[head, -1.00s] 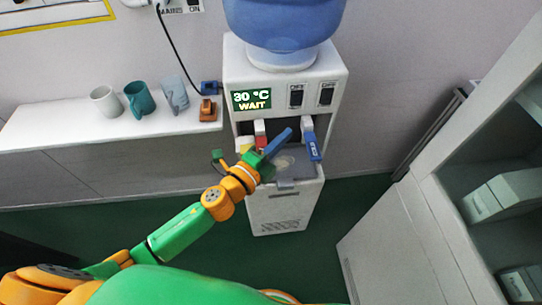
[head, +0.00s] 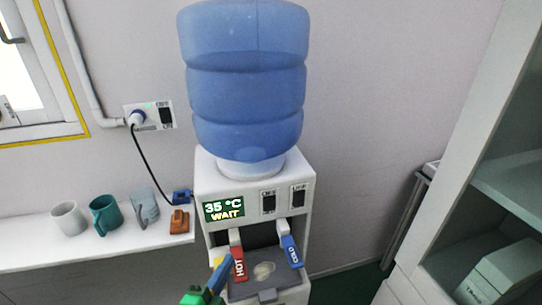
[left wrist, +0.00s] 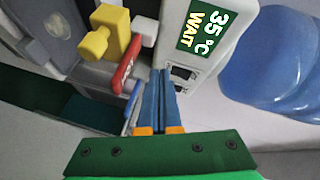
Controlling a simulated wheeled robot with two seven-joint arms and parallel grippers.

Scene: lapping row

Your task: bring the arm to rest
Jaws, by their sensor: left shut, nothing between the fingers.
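My left gripper (head: 222,270) has blue fingers and shows at the bottom of the head view, in front of the water dispenser (head: 207,172) by its red HOT lever (head: 239,262). In the left wrist view the fingers (left wrist: 163,85) are together with nothing between them. The red lever (left wrist: 126,62) shows just beyond them to the left; I cannot tell whether they touch. The blue COLD lever (head: 291,251) hangs to the right. The dispenser's display (head: 224,208) reads 35 °C WAIT. Most of my left arm is below the picture. My right gripper is not in view.
A blue bottle (head: 246,85) stands on the dispenser. A white shelf (head: 100,248) at left holds a white mug (head: 68,218), a teal mug (head: 104,214), a grey-blue mug (head: 144,207) and an orange-brown object (head: 179,220). A grey cabinet (head: 450,215) stands at right.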

